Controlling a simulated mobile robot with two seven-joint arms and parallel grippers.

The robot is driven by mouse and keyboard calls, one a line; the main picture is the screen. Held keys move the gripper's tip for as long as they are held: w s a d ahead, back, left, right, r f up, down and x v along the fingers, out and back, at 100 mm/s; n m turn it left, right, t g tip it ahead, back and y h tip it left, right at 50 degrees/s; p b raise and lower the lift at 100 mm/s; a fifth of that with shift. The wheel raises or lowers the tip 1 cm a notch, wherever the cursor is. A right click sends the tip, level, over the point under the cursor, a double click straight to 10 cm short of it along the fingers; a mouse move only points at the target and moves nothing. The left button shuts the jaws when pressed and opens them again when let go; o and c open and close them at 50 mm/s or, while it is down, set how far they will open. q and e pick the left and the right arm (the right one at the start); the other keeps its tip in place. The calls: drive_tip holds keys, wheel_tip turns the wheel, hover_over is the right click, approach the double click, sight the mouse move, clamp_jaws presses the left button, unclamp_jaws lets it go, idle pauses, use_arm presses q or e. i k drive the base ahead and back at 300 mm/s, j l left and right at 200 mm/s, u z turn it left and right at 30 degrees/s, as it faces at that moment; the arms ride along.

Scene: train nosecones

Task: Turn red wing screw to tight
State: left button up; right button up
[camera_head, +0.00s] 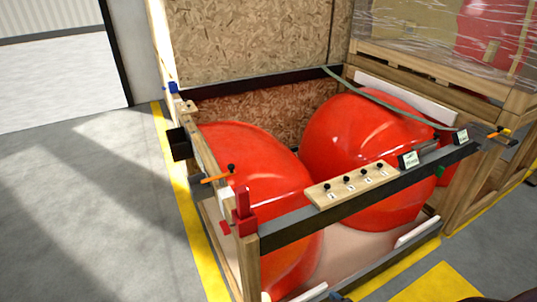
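A red upright fitting (243,212) is mounted at the near left corner of the wooden crate, at the left end of the dark front bar (285,230). A small red winged piece (226,228) sticks out to the left, low beside this fitting, and looks like the red wing screw. It is too small to tell how tight it is. An orange handle (216,179) sits on the left rail a little behind it. Neither of my grippers is in view.
The crate holds two big red nosecones (350,135). A wooden strip (352,185) with several black knobs lies on the front bar, with small labelled blocks (408,159) to its right. Open grey floor (90,200) lies left of the yellow line (183,190).

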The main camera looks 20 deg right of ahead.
sight(226, 229)
drive_tip(key=j+z, duration=0.2)
drive_tip(key=z, duration=0.8)
drive_tip(key=j+z, duration=0.15)
drive_tip(key=z, duration=0.2)
drive_tip(key=i+j+z, duration=0.1)
drive_tip(key=z, duration=0.25)
drive_tip(key=j+z, duration=0.2)
drive_tip(key=z, duration=0.15)
drive_tip(key=j+z, duration=0.25)
drive_tip(key=j, duration=0.15)
drive_tip(key=k+j+z, duration=0.1)
drive_tip(key=j+z, duration=0.15)
drive_tip(key=j, duration=0.15)
drive_tip(key=k+j+z, duration=0.1)
drive_tip(key=j, duration=0.35)
drive_tip(key=k+j+z, duration=0.1)
drive_tip(key=j, duration=0.3)
drive_tip(key=k+j+z, duration=0.15)
drive_tip(key=j, duration=0.25)
drive_tip(key=k+j+z, duration=0.1)
drive_tip(key=j, duration=0.3)
